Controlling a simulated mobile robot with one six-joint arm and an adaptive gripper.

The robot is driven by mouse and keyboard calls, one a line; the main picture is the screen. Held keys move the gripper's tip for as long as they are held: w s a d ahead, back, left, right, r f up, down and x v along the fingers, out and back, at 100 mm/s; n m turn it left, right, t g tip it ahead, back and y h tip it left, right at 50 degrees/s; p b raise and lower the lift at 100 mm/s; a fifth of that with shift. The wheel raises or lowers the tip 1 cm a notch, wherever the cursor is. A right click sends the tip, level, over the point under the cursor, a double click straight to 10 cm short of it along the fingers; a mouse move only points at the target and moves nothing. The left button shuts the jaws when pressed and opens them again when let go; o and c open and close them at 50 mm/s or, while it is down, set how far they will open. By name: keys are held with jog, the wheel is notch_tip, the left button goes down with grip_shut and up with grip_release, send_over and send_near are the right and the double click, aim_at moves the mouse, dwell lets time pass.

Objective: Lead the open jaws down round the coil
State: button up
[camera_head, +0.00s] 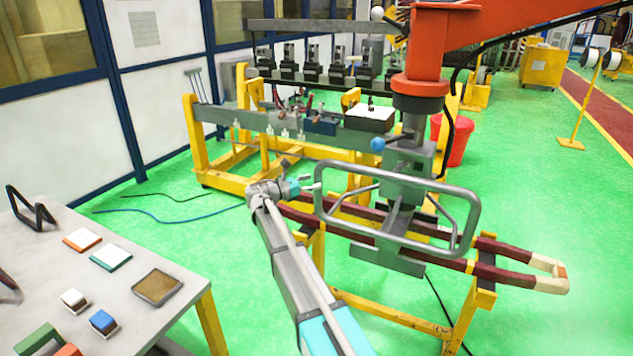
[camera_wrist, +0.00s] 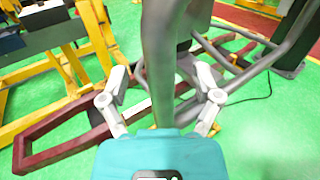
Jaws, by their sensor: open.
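In the wrist view the coil (camera_wrist: 62,151) runs from lower left, behind my jaws, to upper right. My gripper (camera_head: 307,184) is at the left end of the handle, above the coil's left part. In the wrist view its jaws (camera_wrist: 160,84) are spread apart, with a grey tube (camera_wrist: 159,50) running up between them. No coil side is seen gripped. I cannot tell whether the tube touches the jaws. My arm hides part of the coil.
An orange lifting arm (camera_head: 430,50) with a grey head (camera_head: 405,190) hangs over the coil. A yellow rack (camera_head: 225,178) stands behind. A work table (camera_head: 120,235) with small blocks is at left. A red bucket (camera_head: 455,142) stands behind the head.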

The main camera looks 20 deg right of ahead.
jog(key=v, duration=0.9)
jog(key=shift+a, duration=0.35)
jog(key=shift+s, duration=0.15)
jog(key=s+d+f+m+g+y, duration=0.1)
jog(key=s+d+f+m+y, duration=0.2)
jog(key=s+f, duration=0.15)
jog(key=s+d+f+m+g+y+p, duration=0.1)
jog(key=s+d+f+m+y, duration=0.1)
jog(key=s+f+m, duration=0.3)
jog(key=s+d+f+m+g+y, duration=0.1)
jog(key=s+d+f+m+y, duration=0.15)
jog(key=s, duration=0.45)
jog(key=s+a+f+m+y, duration=0.2)
jog(key=s+m+y, duration=0.3)
jog(key=s, duration=0.3)
jog(key=s+a+f+m+g+y, duration=0.1)
jog(key=s+a+f+m+y, duration=0.1)
jog(key=s+m+y, duration=0.3)
jog(key=s+p, duration=0.1)
jog(key=s, duration=0.2)
jog(key=shift+s+f+g, duration=0.3)
jog(key=shift+s+f, duration=0.05)
jog(key=shift+a+m, duration=0.15)
jog(key=shift+m, duration=0.1)
